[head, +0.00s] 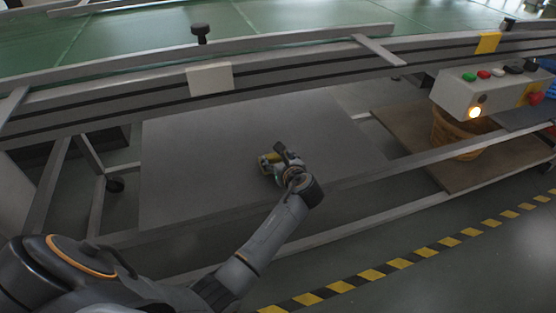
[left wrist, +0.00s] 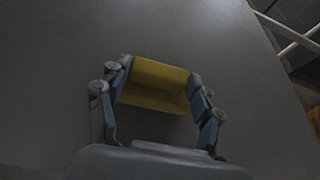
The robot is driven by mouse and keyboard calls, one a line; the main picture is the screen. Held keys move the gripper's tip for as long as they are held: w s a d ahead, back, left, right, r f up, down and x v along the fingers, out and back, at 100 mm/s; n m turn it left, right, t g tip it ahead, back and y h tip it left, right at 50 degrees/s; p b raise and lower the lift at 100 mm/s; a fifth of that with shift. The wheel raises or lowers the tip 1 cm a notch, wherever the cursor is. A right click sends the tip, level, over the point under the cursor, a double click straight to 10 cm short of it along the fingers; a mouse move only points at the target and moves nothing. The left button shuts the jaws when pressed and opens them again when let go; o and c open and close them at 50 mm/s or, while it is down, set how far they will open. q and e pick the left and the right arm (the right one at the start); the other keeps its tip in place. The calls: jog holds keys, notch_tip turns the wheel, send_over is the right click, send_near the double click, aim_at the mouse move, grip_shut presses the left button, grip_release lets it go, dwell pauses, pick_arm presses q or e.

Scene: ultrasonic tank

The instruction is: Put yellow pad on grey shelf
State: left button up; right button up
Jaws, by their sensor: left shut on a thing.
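My left gripper (left wrist: 160,85) is shut on the yellow pad (left wrist: 152,88), with one finger on each side of it in the left wrist view. I cannot tell whether the pad touches the shelf. My right gripper is not in view.
A metal conveyor frame (head: 290,68) with a green top runs above the shelf. A front rail (head: 430,157) crosses the shelf's near side. A control box (head: 468,95) with coloured buttons and a wicker basket (head: 455,135) are at the right. The shelf around the pad looks clear.

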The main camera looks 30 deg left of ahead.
aim_at(277, 157)
pick_arm(q)
jog(key=o, duration=1.1)
jog(key=shift+f, duration=0.15)
jog(key=shift+o, duration=0.2)
jog(key=v, duration=0.2)
jog(key=p+v, duration=0.1)
jog(key=v, duration=0.1)
jog(key=shift+r+p, duration=0.25)
jog(key=shift+p, duration=0.05)
jog(key=p+v, duration=0.2)
jog(key=v, duration=0.5)
jog(key=s+d+f+n+g+h, duration=0.25)
jog(key=s+f+n+h, duration=0.35)
jog(key=s+f+n, duration=0.8)
jog(key=s+d+f+n+g+h, duration=0.1)
jog(key=s+d+n+h, duration=0.1)
jog(key=s+n, duration=0.3)
jog(key=s+d+f+n+g+h, duration=0.1)
jog(key=s+n+g+h, duration=0.1)
jog(key=s+n, duration=0.3)
jog(key=s, duration=0.3)
jog(key=shift+s+d+f+h, duration=0.2)
jog(key=shift+d+f+h, duration=0.1)
jog(key=shift+d+f, duration=0.1)
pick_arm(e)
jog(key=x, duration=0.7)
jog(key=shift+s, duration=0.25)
